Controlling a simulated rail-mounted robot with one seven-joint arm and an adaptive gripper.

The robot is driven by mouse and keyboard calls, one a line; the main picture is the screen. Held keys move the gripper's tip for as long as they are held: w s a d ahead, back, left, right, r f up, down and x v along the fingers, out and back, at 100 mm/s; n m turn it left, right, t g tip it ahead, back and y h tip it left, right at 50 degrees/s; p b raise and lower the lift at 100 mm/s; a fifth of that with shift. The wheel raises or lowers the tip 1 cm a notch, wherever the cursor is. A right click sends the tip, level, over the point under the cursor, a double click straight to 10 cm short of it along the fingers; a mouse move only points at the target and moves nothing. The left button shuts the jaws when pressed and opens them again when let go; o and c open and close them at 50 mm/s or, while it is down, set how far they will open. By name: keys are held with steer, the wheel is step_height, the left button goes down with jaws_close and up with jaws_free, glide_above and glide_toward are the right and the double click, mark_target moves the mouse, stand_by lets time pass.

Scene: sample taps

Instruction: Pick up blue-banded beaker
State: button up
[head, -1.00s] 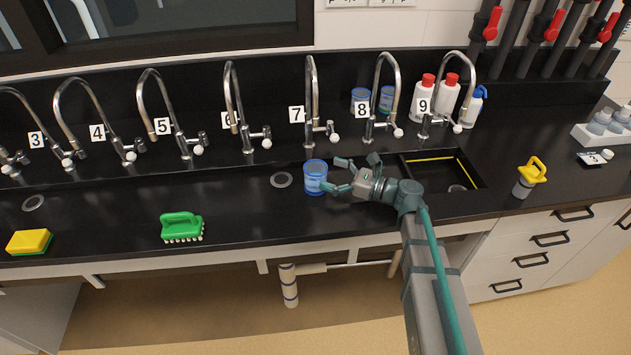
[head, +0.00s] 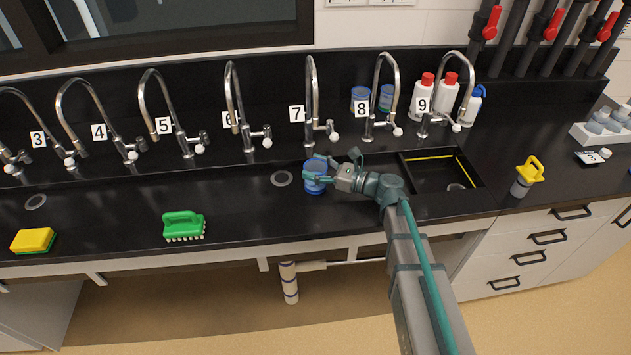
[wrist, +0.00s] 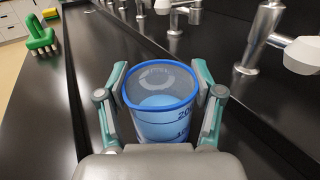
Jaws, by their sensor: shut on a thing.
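The blue-banded beaker (head: 315,184) stands upright on the black counter in front of tap 7 in the head view. In the wrist view the beaker (wrist: 160,105) shows its blue rim, printed volume marks and light blue contents. My gripper (head: 317,172) reaches it from the right. Its fingers are closed on both sides of the beaker in the wrist view (wrist: 161,95), so it is shut on the beaker. The fingers partly cover the beaker in the head view.
Tap 7 (head: 312,100) rises behind the beaker. A sink (head: 440,172) lies right of my gripper. A green brush (head: 183,226) and a yellow sponge (head: 32,240) lie left, with clear counter between.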

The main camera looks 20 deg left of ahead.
jaws_close()
steer(key=shift+r, duration=0.35)
